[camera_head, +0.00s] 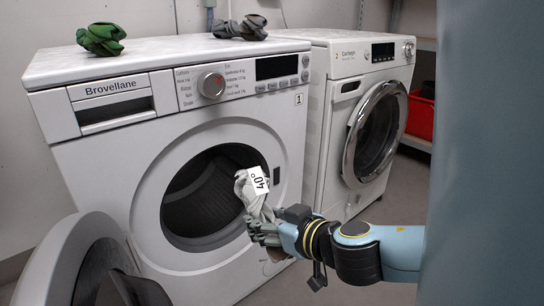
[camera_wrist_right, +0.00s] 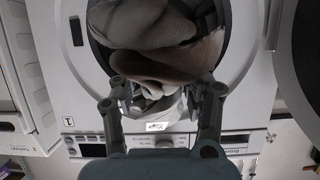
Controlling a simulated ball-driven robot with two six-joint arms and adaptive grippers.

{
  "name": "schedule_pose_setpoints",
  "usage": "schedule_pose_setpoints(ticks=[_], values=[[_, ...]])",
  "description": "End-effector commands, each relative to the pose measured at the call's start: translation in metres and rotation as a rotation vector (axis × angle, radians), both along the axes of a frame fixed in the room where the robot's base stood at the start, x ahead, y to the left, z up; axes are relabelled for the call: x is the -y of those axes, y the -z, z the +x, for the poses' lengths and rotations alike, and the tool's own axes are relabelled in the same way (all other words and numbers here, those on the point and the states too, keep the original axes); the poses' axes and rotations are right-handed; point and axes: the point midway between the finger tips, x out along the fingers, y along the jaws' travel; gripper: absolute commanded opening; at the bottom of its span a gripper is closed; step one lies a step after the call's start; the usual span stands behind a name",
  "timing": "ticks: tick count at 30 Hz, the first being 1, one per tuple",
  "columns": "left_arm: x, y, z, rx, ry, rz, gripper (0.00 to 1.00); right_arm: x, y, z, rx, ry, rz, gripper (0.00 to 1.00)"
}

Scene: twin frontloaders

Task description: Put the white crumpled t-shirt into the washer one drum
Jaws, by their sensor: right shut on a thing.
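The white crumpled t-shirt (camera_head: 246,192), greyish in this light, shows as a small bunch with a white "40°" tag. My right gripper (camera_head: 264,230) is shut on it and holds it in front of the right part of washer one's open drum (camera_head: 205,190). In the right wrist view, the shirt (camera_wrist_right: 155,40) bulges in large folds beyond and between the fingers of the gripper (camera_wrist_right: 168,88), against the round opening. I cannot tell how far the cloth reaches inside. Washer one (camera_head: 100,165) is the left machine, marked "1". My left gripper is not in view.
Washer one's round door (camera_head: 55,262) stands open at the lower left. A green cloth (camera_head: 101,38) and a dark grey cloth (camera_head: 240,27) lie on washer one's top. The second machine (camera_head: 335,130), at the right, has its door shut. A red bin (camera_head: 419,116) stands on a shelf beyond.

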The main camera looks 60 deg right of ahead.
Motion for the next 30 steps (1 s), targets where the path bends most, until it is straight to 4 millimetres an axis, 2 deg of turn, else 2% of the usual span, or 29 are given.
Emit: schedule_pose_setpoints(ticks=[17, 30], values=[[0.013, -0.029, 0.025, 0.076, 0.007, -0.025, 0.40, 0.029, 0.043, 0.090, -0.001, 0.001, -0.002, 0.12], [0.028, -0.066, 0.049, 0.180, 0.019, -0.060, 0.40, 0.050, 0.075, 0.158, -0.002, 0.001, -0.001, 0.12]])
